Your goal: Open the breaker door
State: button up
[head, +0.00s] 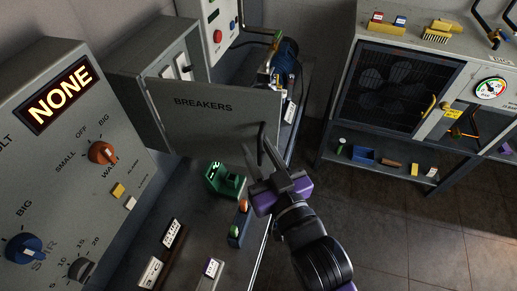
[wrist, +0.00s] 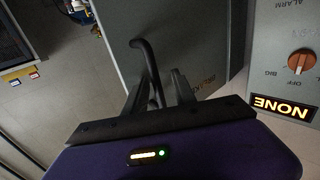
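The grey breaker door (head: 213,122), marked BREAKERS, stands ajar from its grey box (head: 150,58), with white breaker switches (head: 184,66) showing above it. Its dark bar handle (head: 262,135) is by the door's right edge. My gripper (head: 259,147) is at this handle, its fingers spread. In the wrist view the handle (wrist: 149,62) reaches down between the two fingers (wrist: 157,82), with gaps visible beside it. The door (wrist: 185,45) is behind the fingers there. I cannot tell whether a finger touches the handle.
A control panel with a lit NONE sign (head: 59,94) and knobs stands at the left. A green item (head: 224,179) and small labelled blocks lie on the bench below the door. A grey cabinet (head: 400,85) with a gauge stands at the right. The floor between (head: 385,235) is clear.

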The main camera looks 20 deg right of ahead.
jog(key=s+b, duration=0.2)
jog(key=s, duration=0.5)
jog(key=shift+s, duration=0.4)
jog(key=shift+d, duration=0.1)
jog(key=s+d+f+g, duration=0.1)
jog(key=s+d+f, duration=0.1)
jog(key=s, duration=0.5)
jog(key=s+d+f+g+b, duration=0.1)
jog(key=s+f, duration=0.3)
jog(key=s, duration=0.4)
jog(key=s+d+f+g, duration=0.1)
jog(key=s+d+f, duration=0.2)
jog(key=s, duration=0.4)
jog(key=shift+s+d+f+h+b, duration=0.2)
jog(key=shift+s+f+h+b, duration=0.1)
jog(key=shift+s+f, duration=0.1)
